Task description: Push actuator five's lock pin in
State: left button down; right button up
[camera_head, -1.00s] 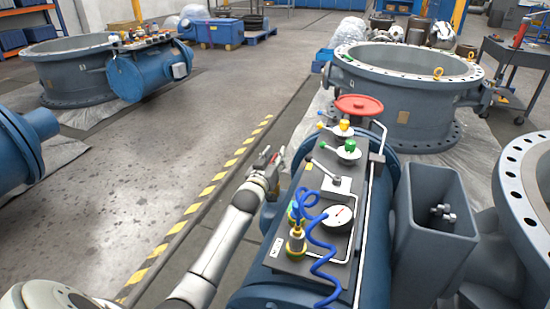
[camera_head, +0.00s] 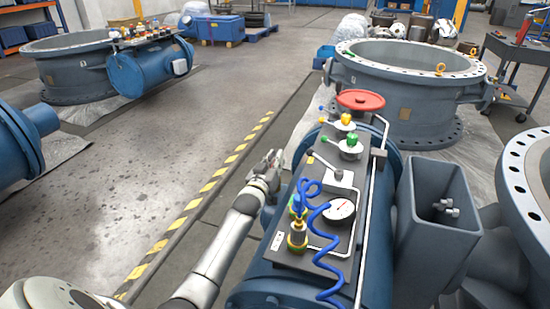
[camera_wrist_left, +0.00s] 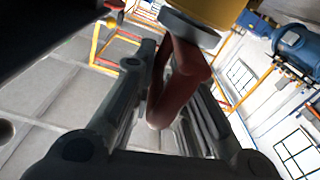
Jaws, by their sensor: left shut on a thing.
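The blue actuator (camera_head: 262,283) carries a dark top panel (camera_head: 324,262) and lies in front of me. My left gripper (camera_head: 271,160) is at the actuator's left side, low beside the panel. In the left wrist view the gripper (camera_wrist_left: 150,118) is shut on a dark red bar (camera_wrist_left: 180,75). The bar hangs below a yellow and grey round part (camera_wrist_left: 195,18). I cannot tell for certain that this is the lock pin; the head view hides the contact. My right gripper is not in view.
The panel bears a gauge (camera_head: 339,210), a coiled blue hose (camera_head: 328,270), a brass fitting (camera_head: 297,237) and a lever (camera_head: 325,162). A red handwheel (camera_head: 360,100) stands at its far end. A grey box post (camera_head: 436,235) is to the right. Open floor lies left.

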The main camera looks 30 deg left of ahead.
pick_arm(q)
jog(key=c, duration=1.8)
grip_release()
jog(key=shift+d+f, duration=0.3)
jog(key=shift+f, duration=0.1)
jog(key=shift+c, duration=0.2)
jog(key=o, duration=0.3)
jog(key=shift+r, duration=0.1)
jog(key=shift+s, duration=0.1)
jog(key=v, duration=1.1)
jog(key=shift+s, duration=0.35)
